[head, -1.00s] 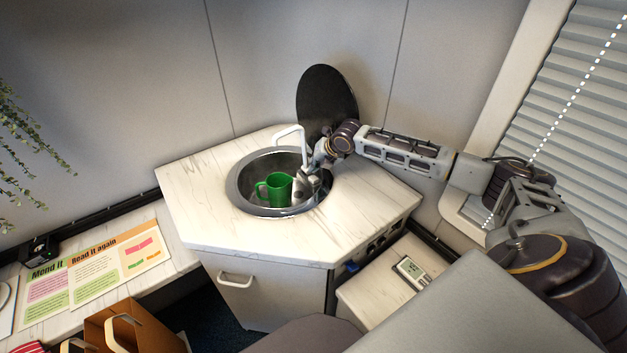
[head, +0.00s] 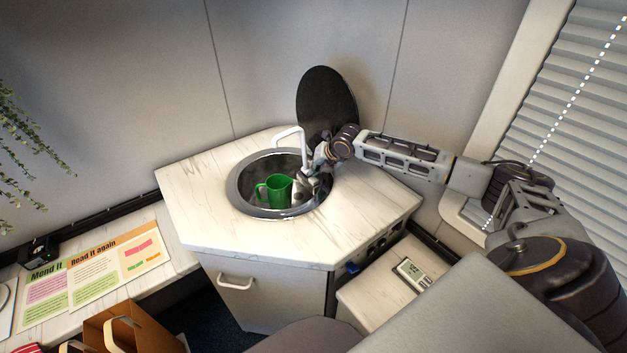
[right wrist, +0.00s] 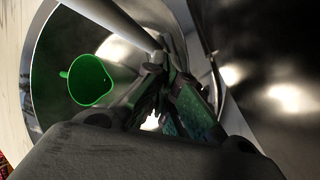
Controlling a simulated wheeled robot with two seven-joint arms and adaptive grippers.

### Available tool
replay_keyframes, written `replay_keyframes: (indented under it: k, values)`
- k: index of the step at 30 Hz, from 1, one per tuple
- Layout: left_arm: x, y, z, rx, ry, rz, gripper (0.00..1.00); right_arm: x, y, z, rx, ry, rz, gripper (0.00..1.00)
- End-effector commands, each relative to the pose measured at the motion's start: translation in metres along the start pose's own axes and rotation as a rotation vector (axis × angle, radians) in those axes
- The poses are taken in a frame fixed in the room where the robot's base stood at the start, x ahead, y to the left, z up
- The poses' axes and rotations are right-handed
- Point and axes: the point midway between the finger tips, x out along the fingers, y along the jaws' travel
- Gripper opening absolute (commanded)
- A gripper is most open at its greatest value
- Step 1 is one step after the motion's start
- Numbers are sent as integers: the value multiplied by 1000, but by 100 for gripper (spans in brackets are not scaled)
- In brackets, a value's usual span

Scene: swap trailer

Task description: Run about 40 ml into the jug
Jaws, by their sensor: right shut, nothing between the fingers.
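The green jug (head: 275,190) stands upright in the round metal sink (head: 236,193), its handle to the left. It also shows in the right wrist view (right wrist: 90,80), where I cannot tell whether any water is in it. The white tap (head: 291,131) arches over the sink, its spout end above the jug's side of the basin. My right gripper (head: 308,190) is shut and empty at the sink's right side, beside the tap and right of the jug. In the right wrist view its fingertips (right wrist: 155,75) are close to the pale tap pipe. My left gripper is out of view.
A round black lid (head: 327,100) stands up behind the sink. The marble-look counter (head: 270,240) is clear in front. A small display device (head: 411,273) lies on the lower surface at right. Paper sheets (head: 110,262) lie at left.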

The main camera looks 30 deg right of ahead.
Motion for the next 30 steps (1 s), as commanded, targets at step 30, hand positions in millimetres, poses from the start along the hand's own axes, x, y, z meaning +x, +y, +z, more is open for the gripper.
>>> replay_keyframes:
  k: [30]
  values:
    - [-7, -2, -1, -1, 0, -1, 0, 5, -3, -3, 0, 0, 0, 0]
